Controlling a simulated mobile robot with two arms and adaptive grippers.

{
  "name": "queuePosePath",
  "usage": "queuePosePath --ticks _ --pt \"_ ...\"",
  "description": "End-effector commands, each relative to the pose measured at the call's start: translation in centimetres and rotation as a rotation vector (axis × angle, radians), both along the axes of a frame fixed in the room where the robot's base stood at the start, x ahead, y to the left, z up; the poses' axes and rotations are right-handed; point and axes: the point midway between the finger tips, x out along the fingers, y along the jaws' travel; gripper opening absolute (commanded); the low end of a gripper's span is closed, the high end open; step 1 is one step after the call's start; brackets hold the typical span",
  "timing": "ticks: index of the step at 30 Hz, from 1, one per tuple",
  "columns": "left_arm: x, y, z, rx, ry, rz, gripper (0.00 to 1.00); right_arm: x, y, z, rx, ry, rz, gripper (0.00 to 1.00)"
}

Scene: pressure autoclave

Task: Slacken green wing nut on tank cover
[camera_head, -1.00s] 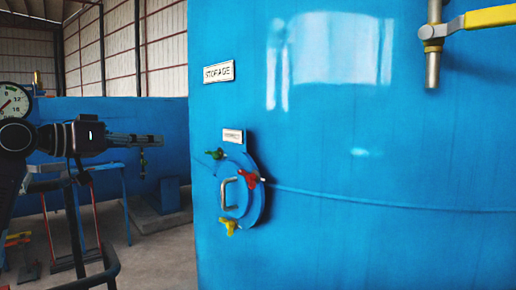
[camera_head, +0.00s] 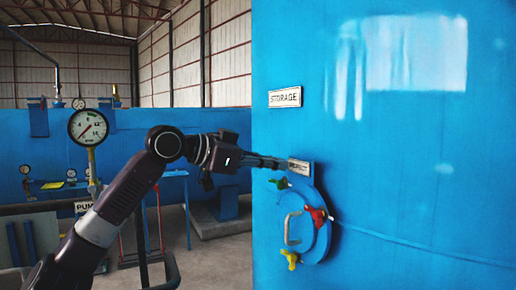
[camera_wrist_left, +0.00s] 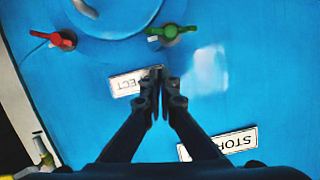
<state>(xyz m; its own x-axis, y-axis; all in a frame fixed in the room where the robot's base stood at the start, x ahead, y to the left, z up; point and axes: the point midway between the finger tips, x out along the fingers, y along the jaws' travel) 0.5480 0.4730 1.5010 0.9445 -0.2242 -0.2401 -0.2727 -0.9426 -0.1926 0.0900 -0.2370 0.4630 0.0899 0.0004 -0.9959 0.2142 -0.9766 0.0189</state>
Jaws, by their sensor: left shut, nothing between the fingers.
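The green wing nut (camera_head: 281,184) sits at the upper left rim of the round blue tank cover (camera_head: 322,240). It also shows in the left wrist view (camera_wrist_left: 170,31), past my fingertips. The cover carries a red wing nut (camera_head: 317,215), a yellow wing nut (camera_head: 291,259) and a metal handle (camera_head: 288,228). My left gripper (camera_head: 281,163) is shut and empty, just above the green wing nut in the head view. In the left wrist view its fingers (camera_wrist_left: 160,76) overlap the small white label (camera_wrist_left: 126,83), apart from the nut. My right gripper is out of view.
The large blue tank (camera_head: 420,170) fills the right side, with a STORAGE sign (camera_head: 285,97) above the cover. A pressure gauge (camera_head: 88,126) and a blue stand (camera_head: 174,174) are at the left. A valve (camera_wrist_left: 44,152) shows at the wrist view's lower left.

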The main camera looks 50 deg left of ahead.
Motion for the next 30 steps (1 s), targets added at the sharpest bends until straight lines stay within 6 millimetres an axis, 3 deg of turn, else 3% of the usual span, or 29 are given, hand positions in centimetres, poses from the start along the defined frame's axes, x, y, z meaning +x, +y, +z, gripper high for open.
queuePosePath --ticks 1,3,9,23,30 --pt "0.6 -0.2 -0.4 -0.003 0.003 -0.004 0.0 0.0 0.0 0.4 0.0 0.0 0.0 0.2" --pt "0.5 0.0 -2.2 -0.004 0.001 -0.004 0.0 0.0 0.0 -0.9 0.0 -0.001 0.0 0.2" --pt "0.6 0.4 -3.7 -0.003 0.0 -0.003 0.0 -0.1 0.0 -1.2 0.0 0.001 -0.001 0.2" --pt "0.5 0.6 -4.1 0.002 -0.002 0.0 0.0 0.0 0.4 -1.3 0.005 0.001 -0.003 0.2" --pt "0.5 0.5 -5.7 0.159 -0.048 -0.002 0.0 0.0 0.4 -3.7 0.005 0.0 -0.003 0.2"
